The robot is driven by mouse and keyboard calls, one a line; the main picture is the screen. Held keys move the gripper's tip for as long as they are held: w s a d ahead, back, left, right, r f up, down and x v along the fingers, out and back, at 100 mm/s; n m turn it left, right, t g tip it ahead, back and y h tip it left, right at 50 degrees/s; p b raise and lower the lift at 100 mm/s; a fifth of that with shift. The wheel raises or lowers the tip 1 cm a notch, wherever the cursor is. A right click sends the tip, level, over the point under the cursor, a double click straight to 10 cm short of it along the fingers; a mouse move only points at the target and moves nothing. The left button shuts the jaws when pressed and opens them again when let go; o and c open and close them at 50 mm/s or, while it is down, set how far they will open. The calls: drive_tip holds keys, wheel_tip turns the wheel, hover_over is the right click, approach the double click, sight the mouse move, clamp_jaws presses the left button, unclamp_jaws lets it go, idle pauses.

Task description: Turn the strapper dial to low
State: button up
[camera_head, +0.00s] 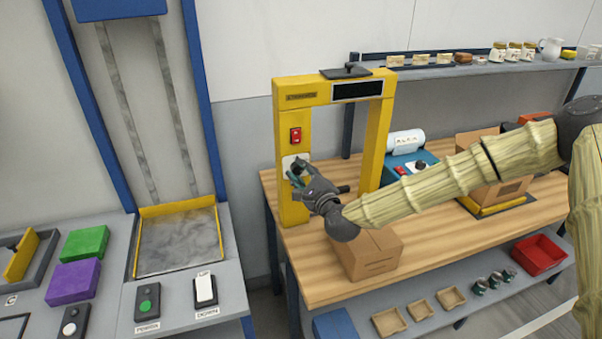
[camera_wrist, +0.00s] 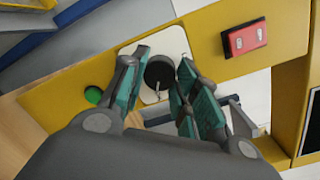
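The strapper is a yellow frame (camera_head: 292,118) standing on the wooden bench. Its dial (camera_wrist: 160,73) is a dark round knob with a light pointer line, on a white plate (camera_wrist: 130,49) on the left post; in the head view my gripper mostly hides it. My gripper (camera_wrist: 157,85) is at the post, its teal-padded fingers apart on either side of the dial. A gap shows between the knob and the fingers in the wrist view, and nothing is gripped. The dial's setting labels cannot be read.
A red switch (camera_head: 295,135) sits above the dial and a green button (camera_wrist: 93,95) is beside the plate. A cardboard box (camera_head: 366,253) stands on the bench (camera_head: 436,228) under my arm. A blue device (camera_head: 411,168) stands behind the frame.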

drive_tip(key=shift+c, duration=0.8)
drive_tip(key=shift+n+b, duration=0.3)
drive_tip(key=shift+f+n+b, duration=0.1)
drive_tip(key=shift+n+b, duration=0.4)
drive_tip(key=shift+b, duration=0.05)
drive_tip(key=n+b, duration=0.3)
drive_tip(key=n, duration=0.1)
drive_tip(key=shift+g+h, duration=0.3)
drive_tip(key=n+h+b, duration=0.1)
drive_tip(key=n+b, duration=0.2)
drive_tip(key=n, duration=0.2)
drive_tip(key=shift+a+n, duration=0.1)
drive_tip(key=shift+n, duration=0.3)
drive_tip(key=n+b, duration=0.3)
drive_tip(key=n, duration=0.2)
drive_tip(key=shift+s+a+n+h, duration=0.1)
drive_tip(key=shift+n+h, duration=0.3)
drive_tip(key=n+h+b, duration=0.1)
drive_tip(key=n+b, duration=0.1)
drive_tip(key=n, duration=0.2)
drive_tip(key=shift+n, duration=0.3)
